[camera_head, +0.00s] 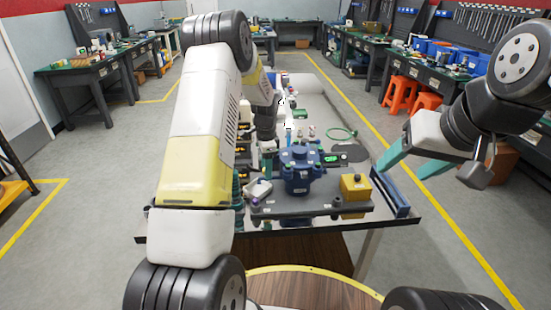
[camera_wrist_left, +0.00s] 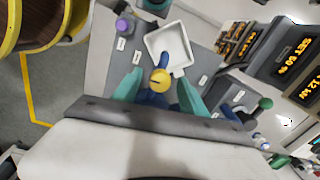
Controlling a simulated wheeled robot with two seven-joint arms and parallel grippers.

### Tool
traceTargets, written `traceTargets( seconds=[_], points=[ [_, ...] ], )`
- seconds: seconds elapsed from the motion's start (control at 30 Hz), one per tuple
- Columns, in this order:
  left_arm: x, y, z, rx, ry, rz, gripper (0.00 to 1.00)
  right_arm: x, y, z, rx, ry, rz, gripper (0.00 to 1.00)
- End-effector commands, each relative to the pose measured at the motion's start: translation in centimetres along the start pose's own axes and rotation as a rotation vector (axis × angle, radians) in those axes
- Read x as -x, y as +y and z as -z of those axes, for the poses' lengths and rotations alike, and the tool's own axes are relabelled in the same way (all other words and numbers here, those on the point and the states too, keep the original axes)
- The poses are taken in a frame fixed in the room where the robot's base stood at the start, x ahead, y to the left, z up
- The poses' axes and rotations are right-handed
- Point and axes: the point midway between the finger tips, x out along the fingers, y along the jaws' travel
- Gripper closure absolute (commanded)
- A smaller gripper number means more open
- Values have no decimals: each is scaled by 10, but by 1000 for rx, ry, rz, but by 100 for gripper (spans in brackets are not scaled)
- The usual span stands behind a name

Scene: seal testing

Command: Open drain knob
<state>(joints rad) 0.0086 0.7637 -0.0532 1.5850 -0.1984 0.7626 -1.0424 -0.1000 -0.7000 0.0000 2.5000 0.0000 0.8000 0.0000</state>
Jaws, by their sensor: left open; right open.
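My left gripper (camera_wrist_left: 158,80) points down at the bench, its two teal fingers apart. Between and beyond them is a blue part with a round yellow top (camera_wrist_left: 160,77); I cannot tell whether the fingers touch it. A white square tray (camera_wrist_left: 184,37) lies just past it. A purple knob (camera_wrist_left: 122,25) stands to the left of the tray, and a green knob (camera_wrist_left: 265,103) is to the right. No readable label tells which is the drain knob. In the head view my left arm hides part of the bench. My right gripper (camera_head: 397,168) is open and empty at the bench's right side.
A blue flanged vessel (camera_head: 298,170) stands mid-bench behind a dark bar (camera_head: 300,210). A yellow block (camera_head: 355,190) and blue rail (camera_head: 390,193) are at the right. Lit displays (camera_wrist_left: 285,57) stand close to the left gripper. Orange stools (camera_head: 399,95) are further right.

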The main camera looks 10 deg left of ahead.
Motion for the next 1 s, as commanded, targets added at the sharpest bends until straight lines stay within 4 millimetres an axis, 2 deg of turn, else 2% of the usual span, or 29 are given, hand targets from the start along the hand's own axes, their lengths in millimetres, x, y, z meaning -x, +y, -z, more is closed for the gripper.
traceTargets(
  seconds=[0.03, 0.27, 0.67, 1.0],
  points=[
    [0, 0, 0, 0, 0, 0, 54, 0, 0, 0, 0, 0, 0, 38],
    [0, 0, 0, 0, 0, 0, 99, 0, 0, 0, 0, 0, 0, 38],
    [1, 0, 0, 50, -2, 1, 100, 0, 0, 0, 0, 0, 0, 38],
    [1, 0, 1, 288, -10, 2, 100, 0, 0, 0, 0, 0, 0, 38]
  ],
)
